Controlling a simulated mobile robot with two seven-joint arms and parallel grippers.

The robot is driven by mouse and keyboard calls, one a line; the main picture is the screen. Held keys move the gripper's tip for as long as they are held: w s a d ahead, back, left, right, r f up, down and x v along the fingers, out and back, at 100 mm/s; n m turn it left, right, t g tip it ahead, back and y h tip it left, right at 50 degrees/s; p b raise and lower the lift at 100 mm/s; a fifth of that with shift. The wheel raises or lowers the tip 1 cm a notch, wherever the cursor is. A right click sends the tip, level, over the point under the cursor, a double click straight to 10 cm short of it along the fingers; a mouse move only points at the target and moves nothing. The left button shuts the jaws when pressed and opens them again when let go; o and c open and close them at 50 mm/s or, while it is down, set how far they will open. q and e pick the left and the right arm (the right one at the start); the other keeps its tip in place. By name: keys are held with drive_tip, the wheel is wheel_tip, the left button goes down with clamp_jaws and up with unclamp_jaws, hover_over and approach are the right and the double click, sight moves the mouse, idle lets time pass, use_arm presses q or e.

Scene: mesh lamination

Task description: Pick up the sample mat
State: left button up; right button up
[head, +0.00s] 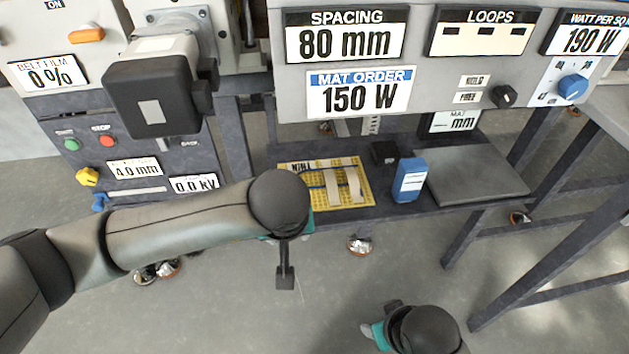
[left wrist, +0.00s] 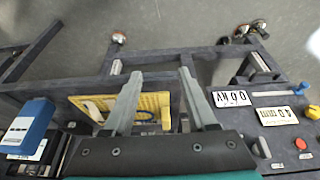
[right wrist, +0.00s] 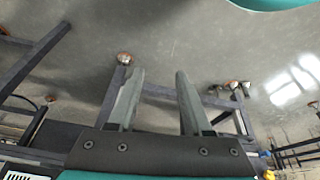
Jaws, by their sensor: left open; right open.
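The sample mat, a yellow gridded sheet (head: 317,197) with pale strips and a dark printed label, lies flat on the dark lower shelf in the head view. My left wrist and forearm are in front of its lower left edge in that view. In the left wrist view the yellow mat (left wrist: 152,103) shows behind and between the fingers, partly hidden by them. My left gripper (left wrist: 160,75) is open and empty, apart from the mat. It points downward in the head view (head: 285,278). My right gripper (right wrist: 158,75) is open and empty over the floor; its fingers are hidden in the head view.
A blue device (head: 410,180), a small black box (head: 384,152) and a dark flat plate (head: 470,176) share the shelf. A control bench with display panels (head: 345,40) overhangs it. A machine with a black motor (head: 152,95) stands left. Open floor lies in front.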

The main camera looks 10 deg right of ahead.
use_arm(q)
drive_tip(key=w+b, duration=0.1)
drive_tip(key=w, duration=0.5)
drive_tip(key=shift+a+r+b, duration=0.1)
drive_tip(key=shift+a+b, duration=0.05)
drive_tip(key=shift+b, duration=0.15)
drive_tip(key=shift+w+b, duration=0.3)
drive_tip(key=shift+w, duration=0.7)
drive_tip(key=w+b, duration=0.1)
drive_tip(key=w, duration=0.2)
drive_tip(key=shift+w, duration=0.55)
drive_tip(key=shift+w+f+b, duration=0.2)
drive_tip(key=shift+f+b, duration=0.1)
drive_tip(key=shift+b, duration=0.2)
drive_tip(key=shift+w+f, duration=0.1)
drive_tip(key=shift+f, duration=0.1)
use_arm(e)
drive_tip(key=w+a+r+t+y, duration=0.2)
drive_tip(key=w+a+r+t, duration=0.2)
drive_tip(key=shift+a+r+n+t, duration=0.15)
drive_tip(key=shift+a+n+t, duration=0.15)
drive_tip(key=shift+a+t, duration=0.1)
drive_tip(key=shift+w, duration=0.1)
use_arm(q)
clamp_jaws()
